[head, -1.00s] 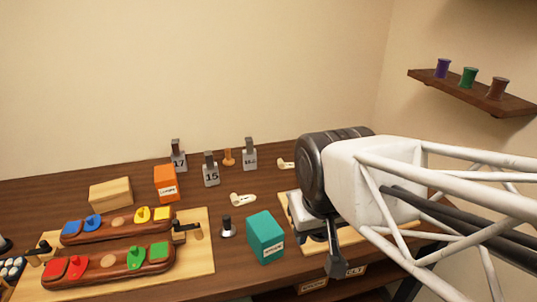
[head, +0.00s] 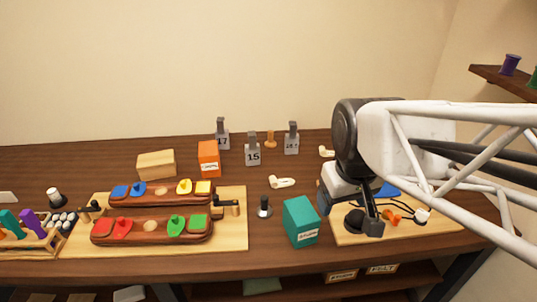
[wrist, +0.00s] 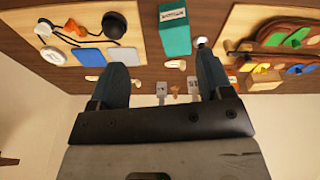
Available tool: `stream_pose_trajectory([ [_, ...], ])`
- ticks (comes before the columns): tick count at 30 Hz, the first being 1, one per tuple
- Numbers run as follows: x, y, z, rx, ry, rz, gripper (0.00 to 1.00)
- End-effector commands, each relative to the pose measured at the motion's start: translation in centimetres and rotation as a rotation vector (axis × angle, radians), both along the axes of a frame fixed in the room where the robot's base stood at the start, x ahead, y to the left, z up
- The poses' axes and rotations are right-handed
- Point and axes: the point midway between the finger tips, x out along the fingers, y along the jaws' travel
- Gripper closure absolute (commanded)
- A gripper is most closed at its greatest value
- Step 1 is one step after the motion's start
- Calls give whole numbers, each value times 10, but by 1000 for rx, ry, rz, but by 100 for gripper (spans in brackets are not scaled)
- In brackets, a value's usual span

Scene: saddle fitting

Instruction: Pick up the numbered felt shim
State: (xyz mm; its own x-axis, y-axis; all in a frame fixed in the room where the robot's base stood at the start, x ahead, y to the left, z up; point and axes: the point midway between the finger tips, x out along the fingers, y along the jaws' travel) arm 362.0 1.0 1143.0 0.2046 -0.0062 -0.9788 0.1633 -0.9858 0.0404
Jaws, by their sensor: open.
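Grey upright blocks numbered 17 (head: 221,140), 15 (head: 253,157) and one like 16.5 (head: 291,143) stand at the back of the table. A blue flat pad (wrist: 88,57) and a grey flat pad (wrist: 122,56) lie on the right-hand board. I read no number on either pad, and cannot tell which thing is the felt shim. My gripper (head: 350,213) is over that board, right of the teal box. In the wrist view my gripper (wrist: 160,78) is open, with nothing between its fingers.
The teal box (head: 301,222) stands left of the board (head: 430,233), which also holds a black round piece and cords. A wooden board (head: 233,238) with coloured shapes on holders is at left. An orange box (head: 209,158), a tan block (head: 156,164) and a white piece (head: 281,182) stand nearby.

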Motion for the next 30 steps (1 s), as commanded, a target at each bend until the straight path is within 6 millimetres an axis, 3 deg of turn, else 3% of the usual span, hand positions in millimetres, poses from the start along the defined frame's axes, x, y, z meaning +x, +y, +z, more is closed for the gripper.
stream_pose_trajectory([
  [16,130,20,-18,-77,72,490,27],
  [30,239,45,-67,-121,124,919,27],
])
